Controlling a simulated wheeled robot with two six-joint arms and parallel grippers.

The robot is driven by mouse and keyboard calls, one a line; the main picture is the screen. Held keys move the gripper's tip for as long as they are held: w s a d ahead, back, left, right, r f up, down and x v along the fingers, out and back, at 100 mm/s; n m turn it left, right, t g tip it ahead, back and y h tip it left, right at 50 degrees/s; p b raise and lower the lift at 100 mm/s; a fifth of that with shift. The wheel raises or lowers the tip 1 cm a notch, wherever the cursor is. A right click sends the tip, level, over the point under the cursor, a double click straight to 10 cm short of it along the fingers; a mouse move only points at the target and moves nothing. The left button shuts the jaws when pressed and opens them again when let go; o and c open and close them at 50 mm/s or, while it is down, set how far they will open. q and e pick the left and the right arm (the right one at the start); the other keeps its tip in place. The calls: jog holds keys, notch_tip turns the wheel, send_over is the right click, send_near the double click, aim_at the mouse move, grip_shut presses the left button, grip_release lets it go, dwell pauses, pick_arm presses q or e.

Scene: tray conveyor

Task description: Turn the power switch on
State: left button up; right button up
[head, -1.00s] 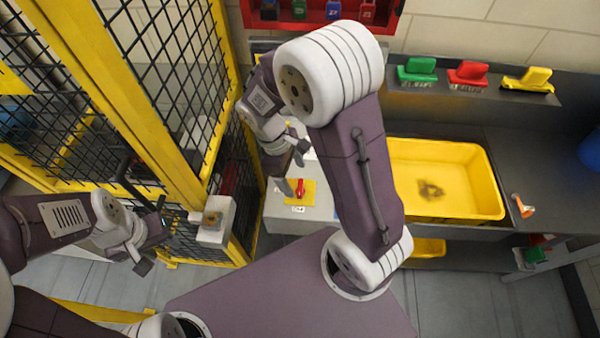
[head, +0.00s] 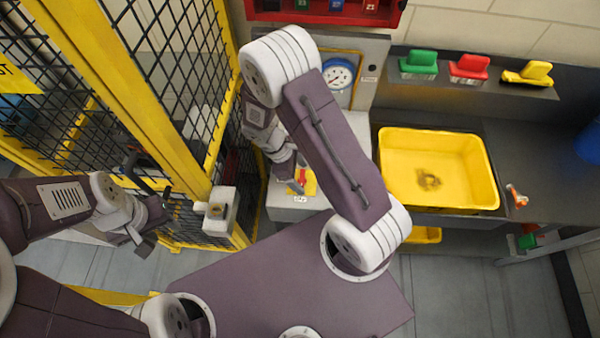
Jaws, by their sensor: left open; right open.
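The power switch is a red handle (head: 302,176) on a yellow plate (head: 311,187), on top of a grey box (head: 290,212) at the centre. My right gripper (head: 297,174) is open at the switch, with its fingers close beside the red handle and partly covering it. I cannot tell whether they touch it. My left gripper (head: 158,220) is open and empty at the left, near the yellow fence.
A grey box with a round knob (head: 217,210) is on the yellow fence post. A gauge (head: 338,74) is behind my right arm. A yellow bin (head: 440,170) sits in the counter at right.

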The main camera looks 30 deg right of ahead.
jog(key=shift+s, duration=0.2)
jog(key=shift+c, duration=0.9)
jog(key=c, duration=1.2)
